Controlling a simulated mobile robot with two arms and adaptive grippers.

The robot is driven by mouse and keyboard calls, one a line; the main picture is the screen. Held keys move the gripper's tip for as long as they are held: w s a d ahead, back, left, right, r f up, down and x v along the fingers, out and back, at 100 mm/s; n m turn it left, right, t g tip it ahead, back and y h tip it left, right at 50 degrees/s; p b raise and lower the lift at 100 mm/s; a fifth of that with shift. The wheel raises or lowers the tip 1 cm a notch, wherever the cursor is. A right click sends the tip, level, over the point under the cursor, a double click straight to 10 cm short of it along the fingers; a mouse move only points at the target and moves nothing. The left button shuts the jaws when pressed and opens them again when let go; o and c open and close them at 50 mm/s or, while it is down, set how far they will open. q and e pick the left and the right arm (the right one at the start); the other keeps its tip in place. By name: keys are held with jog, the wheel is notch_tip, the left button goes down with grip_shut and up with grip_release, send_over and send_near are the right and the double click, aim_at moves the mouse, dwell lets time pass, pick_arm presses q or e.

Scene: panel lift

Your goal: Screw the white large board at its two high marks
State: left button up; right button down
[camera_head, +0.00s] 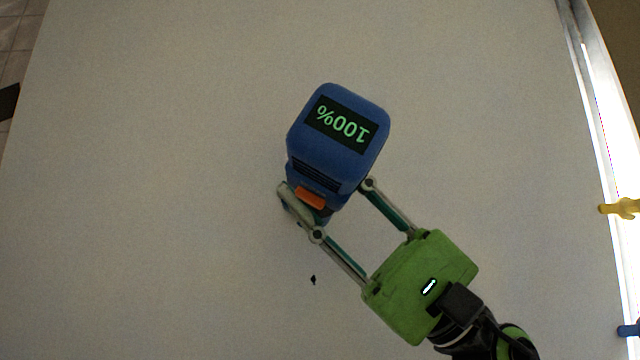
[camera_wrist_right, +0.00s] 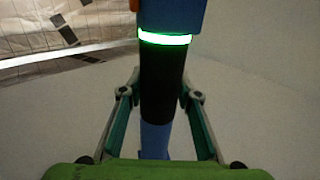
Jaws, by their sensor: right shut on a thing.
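The white large board (camera_head: 150,180) fills most of the head view as a pale flat surface. My right gripper (camera_head: 325,205) is green and shut on a blue screwdriver (camera_head: 338,140), whose display reads 100%. In the right wrist view, the screwdriver's dark handle (camera_wrist_right: 161,85) with a glowing green ring stands between the fingers. The screwdriver's tip is hidden in both views. My left gripper is not in view.
A bright metal edge (camera_head: 590,120) runs down the right side of the head view. A yellow piece (camera_head: 622,208) and a blue piece (camera_head: 628,331) stick in there. Tiled floor (camera_head: 14,45) shows past the board's left edge.

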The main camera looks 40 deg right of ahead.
aim_at(325, 207)
jog(key=shift+w+d+r, duration=0.1)
jog(key=shift+d, duration=0.05)
jog(key=shift+s+a, duration=0.55)
jog(key=shift+s, duration=0.35)
jog(key=shift+s+a, duration=0.5)
jog(key=shift+s, duration=0.35)
dwell(0.4)
